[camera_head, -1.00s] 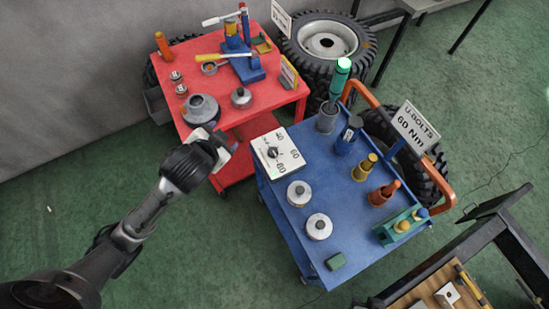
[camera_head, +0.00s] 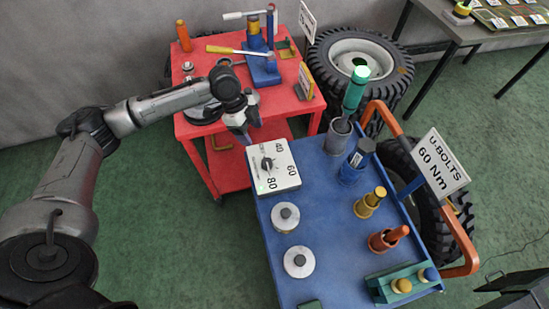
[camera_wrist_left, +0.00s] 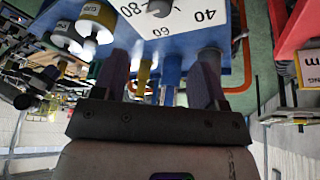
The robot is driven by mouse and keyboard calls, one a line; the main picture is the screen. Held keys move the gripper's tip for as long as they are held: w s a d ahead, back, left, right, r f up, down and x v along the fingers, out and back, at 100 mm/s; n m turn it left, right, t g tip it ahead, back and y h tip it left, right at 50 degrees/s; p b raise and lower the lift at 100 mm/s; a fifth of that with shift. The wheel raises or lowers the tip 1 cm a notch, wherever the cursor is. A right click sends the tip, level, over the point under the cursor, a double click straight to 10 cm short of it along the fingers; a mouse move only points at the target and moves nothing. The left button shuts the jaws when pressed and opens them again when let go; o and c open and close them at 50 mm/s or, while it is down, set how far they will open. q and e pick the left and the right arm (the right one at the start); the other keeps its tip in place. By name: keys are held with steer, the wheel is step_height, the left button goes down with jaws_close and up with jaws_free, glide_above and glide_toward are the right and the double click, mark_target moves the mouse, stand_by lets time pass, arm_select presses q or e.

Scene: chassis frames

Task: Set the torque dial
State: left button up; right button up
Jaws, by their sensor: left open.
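The torque dial (camera_head: 278,176) is a white box with a dark round knob (camera_head: 267,163) and the numbers 40, 60 and 80. It sits on the back left corner of the blue cart (camera_head: 240,205). I cannot tell clearly where the knob points. A sign (camera_head: 437,165) on the cart reads "U-BOLTS 60 Nm". My left gripper (camera_head: 246,134) is open and empty, just behind the dial and above it. In the left wrist view its two fingers (camera_wrist_left: 163,58) are spread, with the dial face (camera_wrist_left: 185,15) beyond them and the knob partly cut off at the top edge. My right gripper is not in view.
The cart also holds two silver round parts (camera_head: 285,217), a green-handled tool (camera_head: 355,90) in a grey cup, yellow and orange pieces, and a teal block (camera_head: 383,286). A red table (camera_head: 302,108) with tools stands behind, near my left arm. Tyres (camera_head: 345,65) stand at the back.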

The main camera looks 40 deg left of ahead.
mark_target(267, 162)
arm_select(q)
steer(key=shift+m, duration=0.8)
steer(key=b+x, duration=0.2)
steer(key=x, duration=1.1)
steer(key=shift+f, duration=0.4)
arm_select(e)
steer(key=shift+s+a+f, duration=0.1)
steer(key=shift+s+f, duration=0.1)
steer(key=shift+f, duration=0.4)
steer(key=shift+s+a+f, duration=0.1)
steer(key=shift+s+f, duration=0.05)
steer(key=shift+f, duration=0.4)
